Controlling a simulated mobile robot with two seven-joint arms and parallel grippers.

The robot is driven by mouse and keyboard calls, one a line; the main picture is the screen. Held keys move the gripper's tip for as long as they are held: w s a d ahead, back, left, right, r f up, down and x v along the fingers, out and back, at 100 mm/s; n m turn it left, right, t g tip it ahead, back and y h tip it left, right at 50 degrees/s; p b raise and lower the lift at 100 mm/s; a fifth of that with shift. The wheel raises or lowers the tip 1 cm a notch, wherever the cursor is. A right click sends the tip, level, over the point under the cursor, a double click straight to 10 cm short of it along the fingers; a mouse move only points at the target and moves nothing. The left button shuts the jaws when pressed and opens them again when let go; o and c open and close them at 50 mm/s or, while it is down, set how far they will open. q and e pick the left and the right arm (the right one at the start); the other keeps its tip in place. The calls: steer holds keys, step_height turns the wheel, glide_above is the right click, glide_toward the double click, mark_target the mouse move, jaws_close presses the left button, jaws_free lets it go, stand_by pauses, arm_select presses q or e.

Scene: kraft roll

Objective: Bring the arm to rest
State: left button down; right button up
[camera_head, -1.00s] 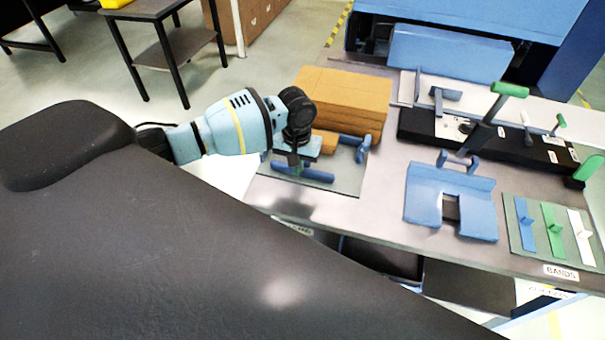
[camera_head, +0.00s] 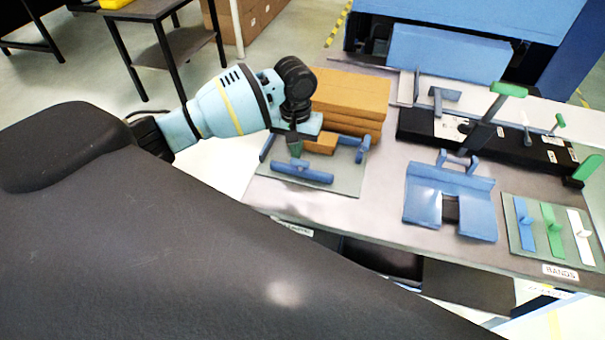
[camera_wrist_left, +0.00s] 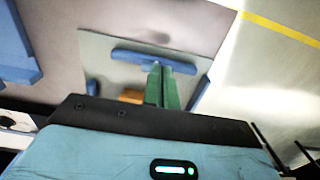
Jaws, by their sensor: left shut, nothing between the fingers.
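My left gripper (camera_head: 296,147) is over the grey mat with blue stops at the left part of the table. Its green fingers are shut with nothing between them, and they also show in the left wrist view (camera_wrist_left: 161,88). In the head view the fingertips appear just behind the blue front bar (camera_head: 302,173); I cannot tell their exact height above the mat (camera_head: 345,180). My right gripper is not in view.
A stack of brown boards (camera_head: 350,95) stands behind the mat, and a small brown block (camera_head: 321,144) lies close to the gripper. A blue cradle (camera_head: 422,206), a black device with green-handled levers (camera_head: 470,140) and a band board (camera_head: 526,237) are to the right.

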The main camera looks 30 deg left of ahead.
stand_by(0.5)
arm_select(q)
steer(key=s+d+f+m+t+h, duration=0.1)
steer(key=s+d+f+m, duration=0.2)
steer(key=s+d+f, duration=0.4)
steer(key=s+d+f+m+h, duration=0.1)
steer(key=s+d+f+m, duration=0.1)
steer(key=s+d+f, duration=0.6)
steer(key=s+a+r+y, duration=0.1)
steer(key=s+a, duration=0.2)
steer(key=s, duration=0.3)
steer(key=s+a+r+t, duration=0.1)
steer(key=s+a+r, duration=0.15)
steer(key=s, duration=0.35)
steer(key=s+a+y, duration=0.1)
steer(key=s+a, duration=0.2)
steer(key=s, duration=0.4)
steer(key=w+d+f+t+h, duration=0.1)
steer(key=w+d+f+t, duration=0.1)
steer(key=w+f+t, duration=0.4)
steer(key=shift+w+d+f+t+h, duration=0.35)
steer(key=shift+f+t, duration=0.45)
steer(key=shift+f, duration=0.9)
steer(key=shift+a, duration=0.15)
